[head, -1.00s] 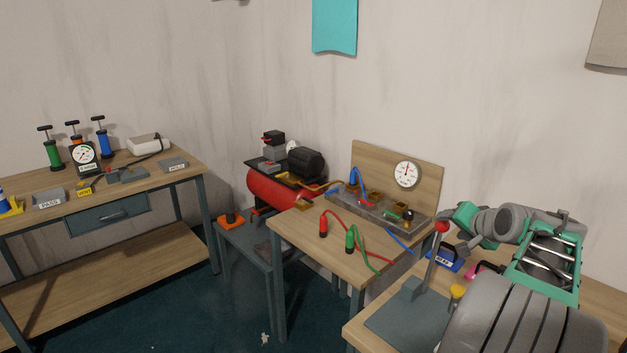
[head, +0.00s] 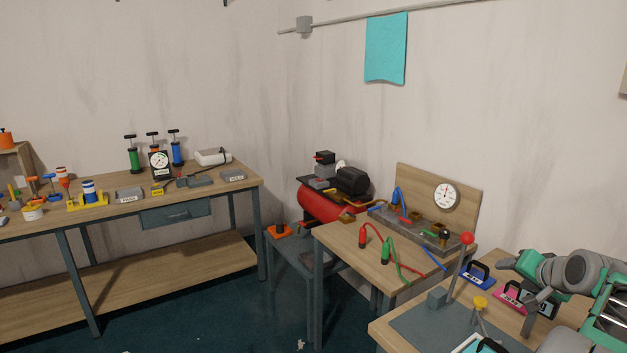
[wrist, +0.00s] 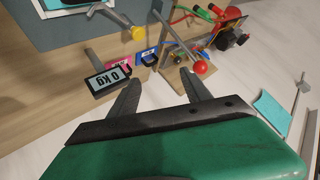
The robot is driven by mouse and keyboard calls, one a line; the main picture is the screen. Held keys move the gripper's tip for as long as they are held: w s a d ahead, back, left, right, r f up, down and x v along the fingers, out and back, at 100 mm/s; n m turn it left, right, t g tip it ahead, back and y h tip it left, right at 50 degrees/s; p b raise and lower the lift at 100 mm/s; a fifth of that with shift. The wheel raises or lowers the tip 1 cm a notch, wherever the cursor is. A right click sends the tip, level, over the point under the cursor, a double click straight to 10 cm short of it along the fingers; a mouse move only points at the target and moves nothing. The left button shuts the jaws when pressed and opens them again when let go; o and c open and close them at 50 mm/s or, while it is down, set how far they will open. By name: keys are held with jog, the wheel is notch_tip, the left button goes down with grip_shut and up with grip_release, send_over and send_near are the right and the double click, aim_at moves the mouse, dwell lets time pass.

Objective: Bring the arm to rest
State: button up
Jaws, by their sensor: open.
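My gripper (wrist: 161,80) is open, with two grey fingers spread and nothing between them. In the head view my green and grey arm is at the lower right, over the right-hand bench (head: 385,333), and is cut off by the frame edge. In the wrist view a black weight block marked 0 kg (wrist: 108,78) lies just beyond the left fingertip. The red ball of a lever (wrist: 200,67) shows just beyond the right fingertip. I cannot tell from these views whether a finger touches anything.
The lever's red knob (head: 467,239) stands up from the right-hand bench, near a blue block (head: 478,276) and a pink block (head: 510,298). A small table (head: 340,245) with red and green hoses stands behind. A long workbench (head: 180,262) runs along the left.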

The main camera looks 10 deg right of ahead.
jog(key=s+a+f+g+y, duration=0.15)
jog(key=s+f+g, duration=0.25)
jog(key=s+f, duration=0.65)
jog(key=s+a+f+g+y, duration=0.1)
jog(key=s+a+f+g, duration=0.3)
jog(key=s+a+f, duration=0.3)
jog(key=a+n+g, duration=0.2)
jog(key=a+n, duration=0.1)
jog(key=a, duration=1.3)
jog(key=w+a+r+n+t, duration=0.1)
jog(key=w+a+r+n, duration=0.2)
jog(key=a, duration=0.7)
jog(key=w+a+r+n+t+y, duration=0.1)
jog(key=w+a+n, duration=0.3)
jog(key=a, duration=0.6)
jog(key=shift+a+r+n+t, duration=0.25)
jog(key=shift+r+n+t, duration=0.4)
jog(key=shift+r, duration=0.25)
